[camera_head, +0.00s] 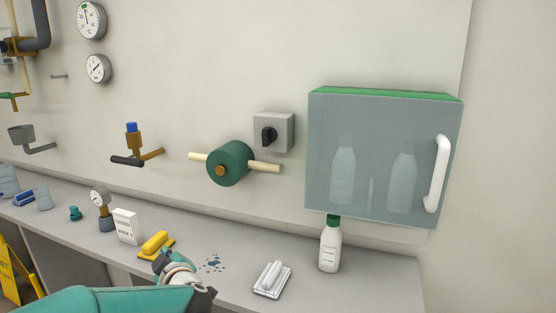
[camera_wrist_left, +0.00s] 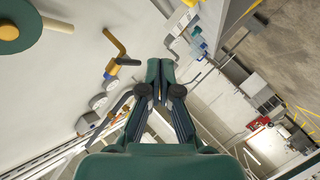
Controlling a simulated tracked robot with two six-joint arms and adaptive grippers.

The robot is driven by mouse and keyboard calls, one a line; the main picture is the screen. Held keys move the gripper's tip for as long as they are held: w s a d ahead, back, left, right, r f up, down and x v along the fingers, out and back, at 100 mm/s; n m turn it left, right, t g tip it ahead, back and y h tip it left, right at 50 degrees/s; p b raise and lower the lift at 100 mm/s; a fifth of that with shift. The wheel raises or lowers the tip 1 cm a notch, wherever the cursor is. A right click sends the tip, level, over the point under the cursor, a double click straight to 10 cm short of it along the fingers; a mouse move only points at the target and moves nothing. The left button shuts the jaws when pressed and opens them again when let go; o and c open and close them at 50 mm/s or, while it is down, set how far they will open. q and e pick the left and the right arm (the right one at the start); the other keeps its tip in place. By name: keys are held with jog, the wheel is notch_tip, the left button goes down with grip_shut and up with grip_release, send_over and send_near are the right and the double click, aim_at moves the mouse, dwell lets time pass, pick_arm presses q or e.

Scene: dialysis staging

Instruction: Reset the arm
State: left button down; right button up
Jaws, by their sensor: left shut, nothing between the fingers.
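My left arm, teal, comes in from the lower left in the head view. Its gripper (camera_head: 170,262) is over the front of the counter, close to the yellow-handled brush, and partly turned from view. In the left wrist view the dark green fingers of the left gripper (camera_wrist_left: 161,66) meet at their tips with nothing between them. My right gripper is in neither view.
On the counter (camera_head: 365,273) stand a yellow brush (camera_head: 156,243), a white box (camera_head: 126,227), a white brush (camera_head: 271,279) and a green-capped bottle (camera_head: 330,247). Blue spots (camera_head: 213,263) lie beside the gripper. A glazed cabinet (camera_head: 378,190), a green valve (camera_head: 229,163) and gauges (camera_head: 91,20) are on the wall.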

pick_arm(q)
notch_tip(320, 180, down, 17)
jog(key=s+a+m+g+h, duration=0.2)
jog(key=s+m, duration=0.1)
jog(key=m, duration=0.1)
jog(key=s+d+f+m+g+h, duration=0.2)
jog(key=s+f, duration=0.3)
jog(key=f, duration=0.3)
jog(key=s+d+f+m+g+h, duration=0.1)
jog(key=s+d+f+m+h, duration=0.1)
jog(key=s+f, duration=0.45)
jog(key=s+d+f+m+g+h, duration=0.2)
jog(key=s+d, duration=0.4)
jog(key=s, duration=0.4)
jog(key=s+d+f+m+g+h, duration=0.2)
jog(key=s+d+f+g+h, duration=0.2)
jog(key=s, duration=0.6)
notch_tip(320, 180, down, 2)
jog(key=shift+s+d+g, duration=0.15)
jog(key=shift+d+g, duration=0.55)
jog(key=shift+d, duration=0.25)
